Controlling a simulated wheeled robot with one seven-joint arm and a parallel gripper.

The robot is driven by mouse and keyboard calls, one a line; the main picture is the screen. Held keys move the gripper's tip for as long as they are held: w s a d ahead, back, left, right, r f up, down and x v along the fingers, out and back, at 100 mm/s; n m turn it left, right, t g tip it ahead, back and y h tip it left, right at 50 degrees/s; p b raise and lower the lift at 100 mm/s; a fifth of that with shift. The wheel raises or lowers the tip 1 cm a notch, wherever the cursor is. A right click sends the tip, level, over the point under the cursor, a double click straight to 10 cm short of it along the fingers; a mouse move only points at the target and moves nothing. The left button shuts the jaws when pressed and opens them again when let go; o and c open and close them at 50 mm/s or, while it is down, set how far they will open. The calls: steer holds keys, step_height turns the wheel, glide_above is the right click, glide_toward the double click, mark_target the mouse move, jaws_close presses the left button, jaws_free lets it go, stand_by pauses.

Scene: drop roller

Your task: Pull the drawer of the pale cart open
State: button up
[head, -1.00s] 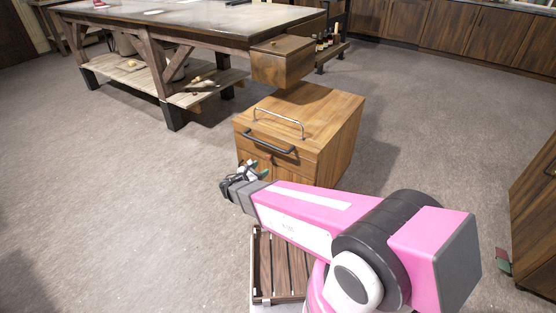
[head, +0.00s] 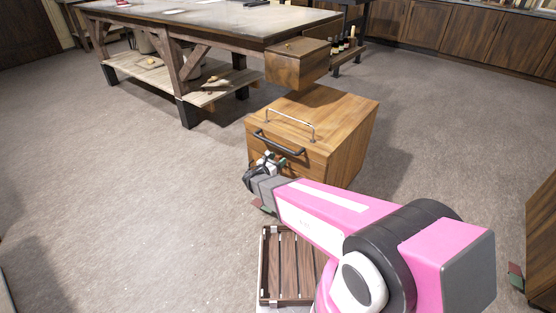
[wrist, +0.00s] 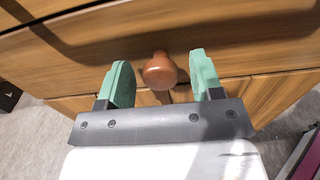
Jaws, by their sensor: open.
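The pale wooden cart (head: 348,135) stands ahead of me, with a thin metal rail on top and a dark bar handle (head: 279,146) high on its front. My gripper (head: 275,160) is close to the cart's front, below the bar handle. In the wrist view, a round red-brown knob (wrist: 160,72) on the wooden drawer front (wrist: 235,48) sits between the green fingertips of my gripper (wrist: 160,82). The fingers are open, with a gap on each side of the knob. The drawer looks closed. In the head view my gripper hides the knob.
A long workbench (head: 215,20) with a low shelf stands behind and left of the cart. A wooden box (head: 297,70) shows at the bench's near end. A slatted crate (head: 268,283) is low in front. The floor left of the cart is clear.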

steer(key=shift+w+d, duration=0.3)
steer(key=shift+w, duration=0.05)
jaws_close()
steer(key=v, duration=2.8)
steer(key=shift+a, duration=0.2)
steer(key=shift+s, duration=0.15)
jaws_free()
